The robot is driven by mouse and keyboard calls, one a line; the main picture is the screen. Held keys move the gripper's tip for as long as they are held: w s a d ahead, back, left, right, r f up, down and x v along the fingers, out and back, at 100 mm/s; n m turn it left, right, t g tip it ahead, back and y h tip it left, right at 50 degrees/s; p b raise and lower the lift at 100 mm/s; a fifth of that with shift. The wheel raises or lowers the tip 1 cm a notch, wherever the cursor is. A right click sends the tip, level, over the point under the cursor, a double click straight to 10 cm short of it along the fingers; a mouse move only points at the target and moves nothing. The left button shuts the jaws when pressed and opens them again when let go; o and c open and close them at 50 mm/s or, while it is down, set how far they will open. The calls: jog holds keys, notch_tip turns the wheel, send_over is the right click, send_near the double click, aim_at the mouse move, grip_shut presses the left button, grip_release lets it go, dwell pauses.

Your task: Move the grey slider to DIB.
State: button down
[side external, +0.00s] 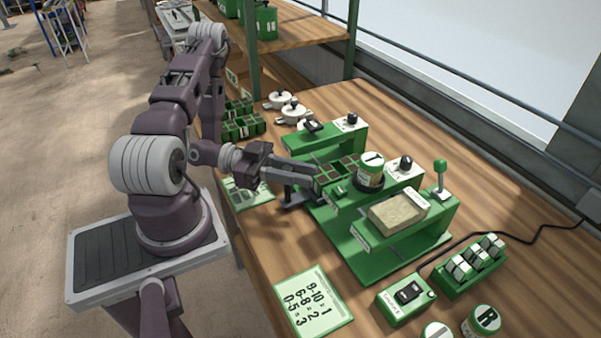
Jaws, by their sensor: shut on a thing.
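The green tray seeder (352,240) stands on the wooden bench, with several raised stations in a row. A green tray (335,171) with square cells sits at its left side, near the middle stations. A dark grey piece, seemingly the grey slider (295,199), sticks out at the seeder's left edge beside this tray. My gripper (313,179) reaches in from the left, low at that edge, and is shut on what appears to be the slider's upright part. The fingers hide the exact contact. I cannot read a DIB label.
A labelled jar (371,172) stands right of the cell tray. A brown block (397,212) lies on the near station, beside a green-knobbed lever (440,170). A number card (313,305), a switch box (407,294) and white pots (292,112) lie around the seeder.

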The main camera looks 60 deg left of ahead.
dwell(0.8)
jog(key=a, duration=0.7)
jog(key=c, duration=1.2)
grip_release()
jog(key=shift+c, duration=0.2)
jog(key=shift+d, duration=0.1)
